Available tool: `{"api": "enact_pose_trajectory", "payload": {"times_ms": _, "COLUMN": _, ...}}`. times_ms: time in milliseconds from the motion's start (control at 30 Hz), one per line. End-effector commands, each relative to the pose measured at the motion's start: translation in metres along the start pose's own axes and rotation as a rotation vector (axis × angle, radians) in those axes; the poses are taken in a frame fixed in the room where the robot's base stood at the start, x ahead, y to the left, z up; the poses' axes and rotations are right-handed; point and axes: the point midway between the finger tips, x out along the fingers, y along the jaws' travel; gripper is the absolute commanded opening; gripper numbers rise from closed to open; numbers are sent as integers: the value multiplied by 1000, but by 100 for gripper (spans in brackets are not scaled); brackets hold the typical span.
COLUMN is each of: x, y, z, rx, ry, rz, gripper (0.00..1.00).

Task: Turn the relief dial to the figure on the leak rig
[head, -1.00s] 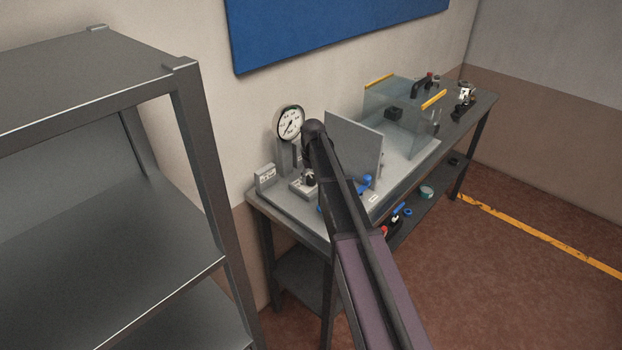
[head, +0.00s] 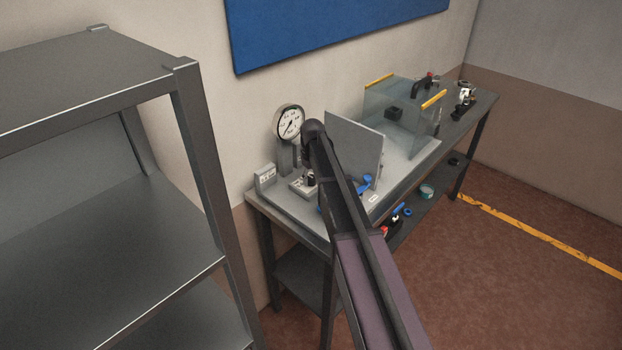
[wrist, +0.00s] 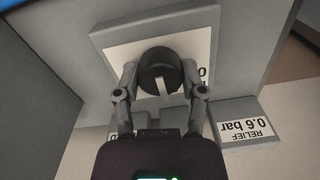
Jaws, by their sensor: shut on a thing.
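The relief dial (wrist: 157,62) is a round black knob with a white pointer mark. It sits on a white scale plate on a grey block (wrist: 222,22). In the wrist view the pointer mark points down, toward my gripper's palm. My gripper (wrist: 160,82) is shut on the knob, one finger on each side. The scale is mostly covered. A label (wrist: 247,133), upside down in the wrist view, reads RELIEF 0.6 bar. In the head view the dial (head: 310,178) is small and partly behind my arm. A round pressure gauge (head: 289,122) stands behind it.
The leak rig's bench (head: 320,228) runs along the wall. A grey upright panel (head: 354,148) stands right of my arm, close to it. A clear tank (head: 400,120) with yellow edges is farther along. Blue-handled parts lie near the panel. A grey shelf (head: 110,220) fills the left.

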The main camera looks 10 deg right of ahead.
Motion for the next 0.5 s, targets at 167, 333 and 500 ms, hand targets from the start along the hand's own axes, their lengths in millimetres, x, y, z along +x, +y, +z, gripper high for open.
{"api": "enact_pose_trajectory", "payload": {"times_ms": 167, "x": 0, "y": -1, "z": 2, "rx": 1, "ry": -3, "rz": -1, "gripper": 83}}
{"api": "enact_pose_trajectory", "payload": {"times_ms": 333, "x": 0, "y": -1, "z": 1, "rx": 1, "ry": -2, "rz": -1, "gripper": 88}}
{"api": "enact_pose_trajectory", "payload": {"times_ms": 500, "x": 0, "y": -1, "z": 0, "rx": 1, "ry": -1, "rz": -1, "gripper": 88}}
